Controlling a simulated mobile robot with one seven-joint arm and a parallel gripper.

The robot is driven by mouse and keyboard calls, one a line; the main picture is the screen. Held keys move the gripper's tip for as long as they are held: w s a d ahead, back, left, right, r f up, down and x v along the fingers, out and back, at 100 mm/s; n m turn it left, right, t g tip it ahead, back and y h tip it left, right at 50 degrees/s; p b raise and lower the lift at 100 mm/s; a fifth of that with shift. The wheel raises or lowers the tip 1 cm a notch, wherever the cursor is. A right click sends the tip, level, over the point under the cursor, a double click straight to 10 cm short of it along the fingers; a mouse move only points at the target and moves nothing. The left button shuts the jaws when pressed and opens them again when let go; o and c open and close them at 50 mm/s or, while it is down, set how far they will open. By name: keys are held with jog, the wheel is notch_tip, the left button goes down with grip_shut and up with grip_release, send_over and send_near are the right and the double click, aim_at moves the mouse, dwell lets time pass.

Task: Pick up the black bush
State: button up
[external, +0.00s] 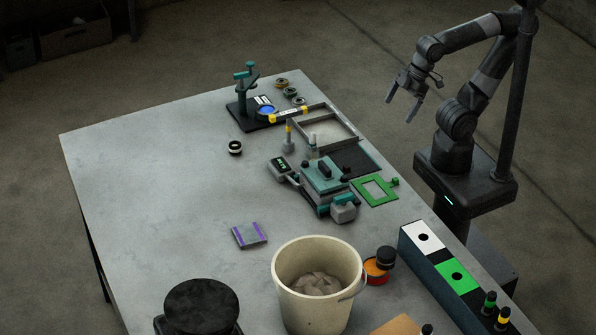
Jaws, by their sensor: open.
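My gripper (400,107) is open and empty. It hangs in the air past the right edge of the table, its fingers pointing down and apart. A small black ring with a white inner band (235,148) lies alone on the bare left-middle of the table, well away from my gripper; it may be the black bush. Several small dark rings (290,92) lie in a row at the back, with coloured or pale centres. At this size I cannot tell for certain which ring is the black bush.
The grey table (150,165) has free room at left. A black stand with a teal top (245,95), a grey tray (340,132), a teal machine (324,182) and a green frame (358,190) stand nearby. A cream bucket (318,315) and a long box (420,260) are in front.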

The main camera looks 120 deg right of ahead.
jog(key=shift+f, duration=0.1)
jog(key=c, duration=0.8)
